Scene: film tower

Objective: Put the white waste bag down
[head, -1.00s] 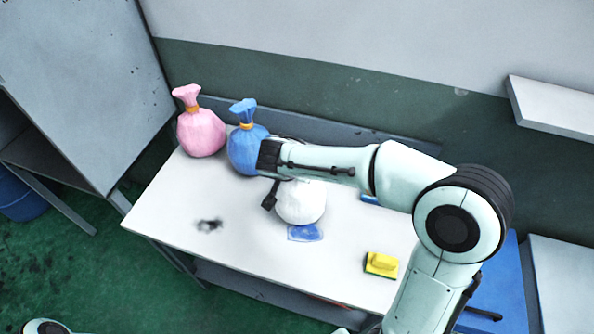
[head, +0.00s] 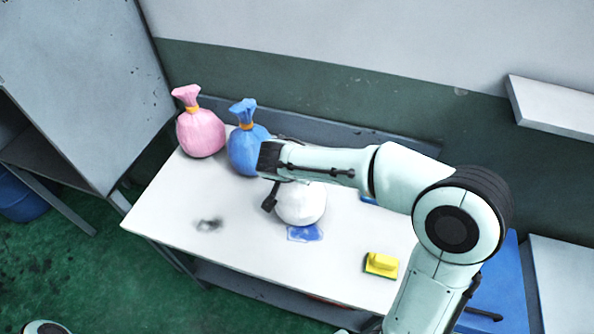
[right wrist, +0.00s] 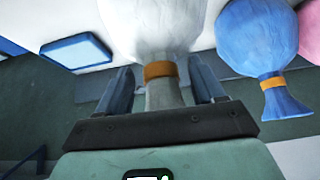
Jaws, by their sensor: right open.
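The white waste bag (head: 303,205) stands on the white table (head: 160,210), partly hidden behind my right gripper (head: 270,188) in the head view. In the right wrist view the white bag (right wrist: 150,25) has an orange-brown band around its neck. The open fingers of my right gripper (right wrist: 163,88) are on either side of that neck, with a visible gap on each side. My left gripper is not in view.
A blue bag (head: 247,150) and a pink bag (head: 201,133) stand behind and left. A blue patch (head: 305,233) lies in front of the white bag, a yellow sponge (head: 381,264) to the right. A dark smudge (head: 209,224) marks the otherwise clear left front.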

